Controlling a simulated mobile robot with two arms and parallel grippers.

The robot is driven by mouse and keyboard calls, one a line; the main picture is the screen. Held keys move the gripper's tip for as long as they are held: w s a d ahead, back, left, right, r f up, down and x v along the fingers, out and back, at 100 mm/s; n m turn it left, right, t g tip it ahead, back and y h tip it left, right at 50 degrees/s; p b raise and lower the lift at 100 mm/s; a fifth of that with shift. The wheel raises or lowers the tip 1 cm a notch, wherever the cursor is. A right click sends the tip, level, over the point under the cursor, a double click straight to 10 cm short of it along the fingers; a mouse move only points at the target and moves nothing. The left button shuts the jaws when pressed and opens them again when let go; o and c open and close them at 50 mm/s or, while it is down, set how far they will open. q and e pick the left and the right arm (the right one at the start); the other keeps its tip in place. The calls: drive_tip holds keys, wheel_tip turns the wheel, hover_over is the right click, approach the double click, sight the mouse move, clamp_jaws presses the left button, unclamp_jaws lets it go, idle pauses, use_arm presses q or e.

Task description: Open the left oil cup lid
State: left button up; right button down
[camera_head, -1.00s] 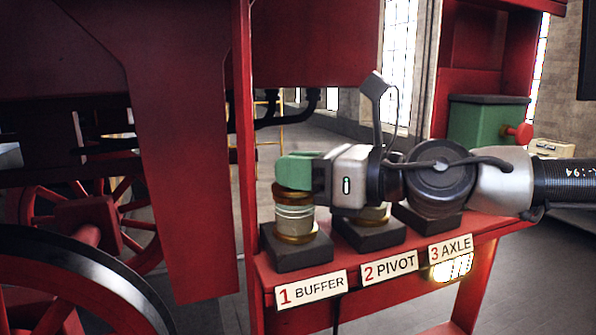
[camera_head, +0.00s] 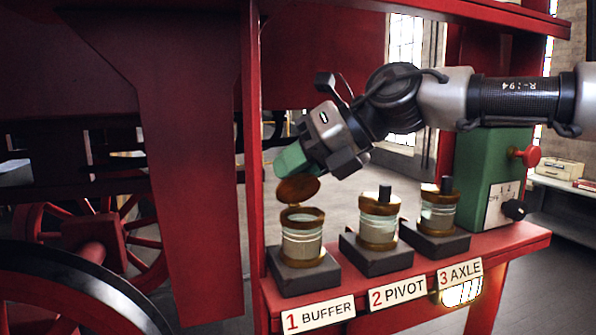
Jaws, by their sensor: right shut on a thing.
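The left oil cup (camera_head: 303,240) stands on a dark block behind the "1 BUFFER" label. It is a glass cup with brass bands. Its brass lid (camera_head: 298,188) is swung up at a steep tilt above the cup's rim, and the mouth shows open. My right gripper (camera_head: 290,164) comes in from the right, angled down-left, with its green fingertips at the upper side of the lid. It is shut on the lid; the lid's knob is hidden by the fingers. My left gripper is not in view.
The pivot cup (camera_head: 378,225) and axle cup (camera_head: 438,210) stand to the right, lids down with black knobs up. A green box (camera_head: 485,165) with a red knob is behind them. A red post (camera_head: 252,190) rises close left of the buffer cup.

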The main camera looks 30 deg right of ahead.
drive_tip(key=shift+w+d+f+m+g+y, duration=0.2)
drive_tip(key=shift+w+m+g, duration=0.45)
drive_tip(key=shift+g, duration=0.5)
drive_tip(key=shift+w+d+f+m+g+y, duration=0.25)
drive_tip(key=shift+w+m+g, duration=0.35)
drive_tip(key=shift+g, duration=0.6)
drive_tip(key=shift+w+d+f+m+g+y, duration=0.15)
drive_tip(key=shift+w+f+m+g, duration=0.15)
drive_tip(key=shift+w+m+g, duration=0.6)
drive_tip(key=shift+s+a+g, duration=0.1)
drive_tip(key=shift+s+g, duration=0.1)
drive_tip(key=shift+g, duration=0.05)
drive_tip(key=c, duration=1.1)
unclamp_jaws()
drive_tip(key=shift+n, duration=0.25)
drive_tip(key=v, duration=1)
drive_tip(key=shift+d+r+b, duration=0.25)
drive_tip(key=shift+r+b, duration=0.05)
drive_tip(key=shift+b, duration=0.1)
